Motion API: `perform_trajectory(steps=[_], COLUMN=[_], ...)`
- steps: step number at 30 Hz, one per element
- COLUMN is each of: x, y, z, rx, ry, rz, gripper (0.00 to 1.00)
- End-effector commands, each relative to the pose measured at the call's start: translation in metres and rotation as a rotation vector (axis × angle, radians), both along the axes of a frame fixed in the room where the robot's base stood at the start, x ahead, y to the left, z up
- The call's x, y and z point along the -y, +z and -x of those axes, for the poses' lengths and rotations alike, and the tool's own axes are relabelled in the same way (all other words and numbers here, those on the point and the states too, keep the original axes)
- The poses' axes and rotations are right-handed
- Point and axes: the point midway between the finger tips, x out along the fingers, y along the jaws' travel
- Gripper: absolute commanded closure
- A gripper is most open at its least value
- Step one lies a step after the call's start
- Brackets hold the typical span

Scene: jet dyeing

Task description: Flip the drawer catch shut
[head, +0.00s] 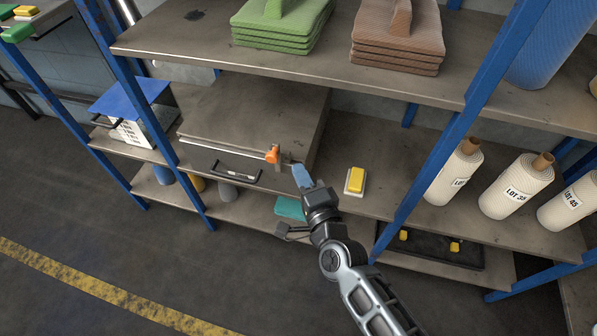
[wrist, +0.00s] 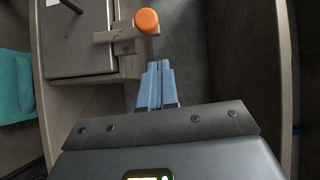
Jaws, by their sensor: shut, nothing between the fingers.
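The drawer catch has an orange knob (head: 272,156) on a metal bar at the front right corner of the grey drawer unit (head: 245,112).
A yellow-and-white block (head: 355,181) lies on the shelf right of my gripper. Blue rack posts (head: 420,177) stand on either side. The upper shelf (head: 300,62) overhangs the unit. Labelled rolls (head: 517,186) stand at right; a teal item (head: 290,208) lies below.

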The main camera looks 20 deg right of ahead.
Motion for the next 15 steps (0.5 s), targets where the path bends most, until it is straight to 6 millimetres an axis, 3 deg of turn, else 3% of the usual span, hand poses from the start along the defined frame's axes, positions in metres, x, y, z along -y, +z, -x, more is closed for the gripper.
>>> perform_trajectory(steps=[15], x=[0.001], y=[0.006], z=[0.074], rx=[0.000], ry=[0.000], rz=[0.000], gripper=[1.00])
